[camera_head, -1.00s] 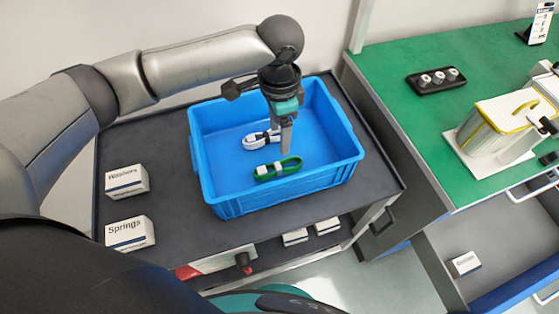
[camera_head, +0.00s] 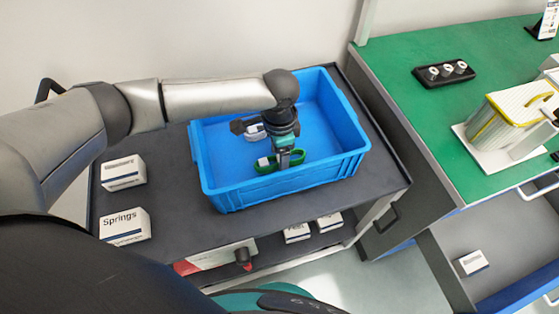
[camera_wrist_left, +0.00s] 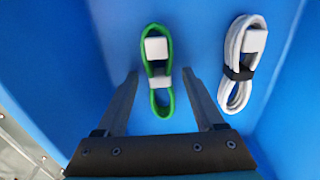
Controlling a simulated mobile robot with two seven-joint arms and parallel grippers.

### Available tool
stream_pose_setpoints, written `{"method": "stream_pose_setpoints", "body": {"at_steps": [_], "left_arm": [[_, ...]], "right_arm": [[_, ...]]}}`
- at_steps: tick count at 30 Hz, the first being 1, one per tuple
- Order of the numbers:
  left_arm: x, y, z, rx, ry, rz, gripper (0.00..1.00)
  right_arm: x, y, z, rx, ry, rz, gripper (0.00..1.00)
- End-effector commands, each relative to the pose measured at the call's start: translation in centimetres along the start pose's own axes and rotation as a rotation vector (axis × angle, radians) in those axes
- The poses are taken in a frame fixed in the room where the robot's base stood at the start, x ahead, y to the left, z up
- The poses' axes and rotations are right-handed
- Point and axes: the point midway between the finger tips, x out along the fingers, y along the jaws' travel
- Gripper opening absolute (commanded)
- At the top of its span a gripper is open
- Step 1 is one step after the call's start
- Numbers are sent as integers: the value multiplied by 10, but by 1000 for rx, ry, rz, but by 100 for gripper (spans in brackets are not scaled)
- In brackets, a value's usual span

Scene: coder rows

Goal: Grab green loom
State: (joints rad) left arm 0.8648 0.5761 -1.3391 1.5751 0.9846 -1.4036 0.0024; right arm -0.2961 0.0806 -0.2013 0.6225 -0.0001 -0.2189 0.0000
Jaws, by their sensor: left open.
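The green loom (camera_head: 267,167) lies on the floor of the blue bin (camera_head: 230,197). In the left wrist view the green loom (camera_wrist_left: 157,72) is a bundled loop with a white connector and a light clip at its middle. My left gripper (camera_head: 286,163) points down inside the bin, over the loom. In the wrist view the open left gripper (camera_wrist_left: 161,78) has one finger on each side of the loom's lower half, with nothing held. A white loom (camera_wrist_left: 242,65) with a black band lies to the right. My right gripper is not in view.
The bin's walls surround the left gripper. Washers (camera_head: 122,172) and Springs (camera_head: 124,226) boxes stand left of the bin on the dark cart top (camera_head: 165,205). A green-topped bench (camera_head: 410,120) stands to the right.

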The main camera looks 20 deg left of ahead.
Motion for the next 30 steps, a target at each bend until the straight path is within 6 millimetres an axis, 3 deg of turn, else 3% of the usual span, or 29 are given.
{"method": "stream_pose_setpoints", "body": {"at_steps": [5,23,30], "left_arm": [[-1,0,0,0,0,0,68],[-1,0,0,0,0,0,0],[-1,0,0,0,1,0,0]], "right_arm": [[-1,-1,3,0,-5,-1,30],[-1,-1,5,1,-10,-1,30],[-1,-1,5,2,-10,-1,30]]}}
